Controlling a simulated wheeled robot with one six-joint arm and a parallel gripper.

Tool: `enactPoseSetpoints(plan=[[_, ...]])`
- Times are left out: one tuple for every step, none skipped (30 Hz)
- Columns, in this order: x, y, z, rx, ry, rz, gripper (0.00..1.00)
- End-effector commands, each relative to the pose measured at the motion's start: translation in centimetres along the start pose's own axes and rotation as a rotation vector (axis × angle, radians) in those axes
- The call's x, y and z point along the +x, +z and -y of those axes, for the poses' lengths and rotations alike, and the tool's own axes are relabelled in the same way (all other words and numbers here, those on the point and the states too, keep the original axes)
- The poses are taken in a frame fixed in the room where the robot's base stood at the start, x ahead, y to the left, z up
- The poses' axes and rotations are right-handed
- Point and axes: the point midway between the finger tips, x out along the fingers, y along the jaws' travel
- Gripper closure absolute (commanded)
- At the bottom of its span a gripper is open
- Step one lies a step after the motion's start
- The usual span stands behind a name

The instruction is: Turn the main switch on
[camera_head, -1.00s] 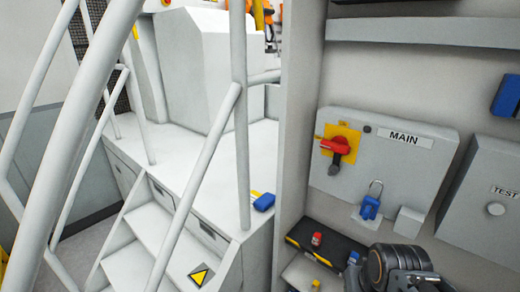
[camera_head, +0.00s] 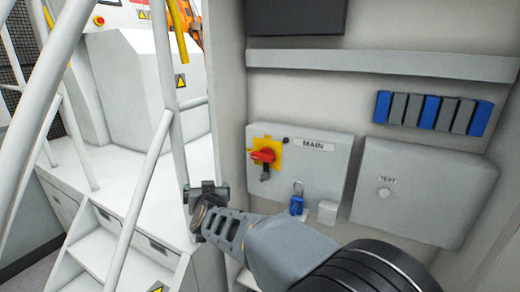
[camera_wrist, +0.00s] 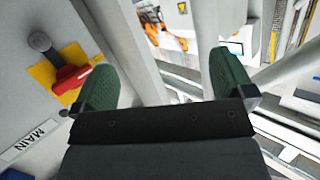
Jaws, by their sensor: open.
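The main switch is a red rotary handle (camera_head: 264,156) on a yellow plate (camera_head: 277,146), on a grey box marked MAIN (camera_head: 325,172). In the wrist view the red handle (camera_wrist: 72,78) is at the left, beside the left finger. A dark grey round-ended piece (camera_wrist: 40,42) shows by the plate. My gripper (camera_head: 205,192) is open and empty, left of and below the switch in the head view. Its two green-padded fingers (camera_wrist: 160,88) are apart in the wrist view and do not visibly touch the handle. A blue padlock (camera_head: 297,204) hangs below the box's middle.
A grey TEST box (camera_head: 425,190) is on the right, with a shelf (camera_head: 380,65) above. Several blue and grey binders (camera_head: 430,112) stand in a row. White stair rails (camera_head: 150,155) and steps (camera_head: 80,250) are at the left, near my gripper.

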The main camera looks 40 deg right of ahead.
Motion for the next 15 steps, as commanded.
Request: enactPoseSetpoints(plan=[[0.8, -1.5, -1.2, 0.008, 0.091, -0.056, 0.00], [1.1, -2.2, -2.1, 0.010, 0.152, -0.090, 0.00], [1.3, -2.9, -3.2, 0.011, 0.231, -0.129, 0.00], [1.4, -3.3, -4.1, 0.009, 0.290, -0.152, 0.00], [1.4, -3.7, -4.9, 0.007, 0.347, -0.173, 0.00], [1.4, -4.0, -5.8, 0.001, 0.417, -0.195, 0.00], [1.3, -4.2, -6.5, -0.004, 0.468, -0.207, 0.00], [1.2, -4.4, -7.1, -0.008, 0.513, -0.217, 0.00], [1.0, -4.5, -7.8, -0.014, 0.569, -0.228, 0.00], [0.8, -4.6, -8.3, -0.019, 0.606, -0.233, 0.00], [0.7, -4.7, -8.7, -0.023, 0.638, -0.238, 0.00], [0.5, -4.7, -9.1, -0.030, 0.676, -0.242, 0.00], [0.4, -4.7, -9.4, -0.033, 0.699, -0.244, 0.00], [0.3, -4.8, -9.7, -0.035, 0.719, -0.247, 0.00], [0.3, -4.8, -10.0, -0.038, 0.739, -0.249, 0.00]])
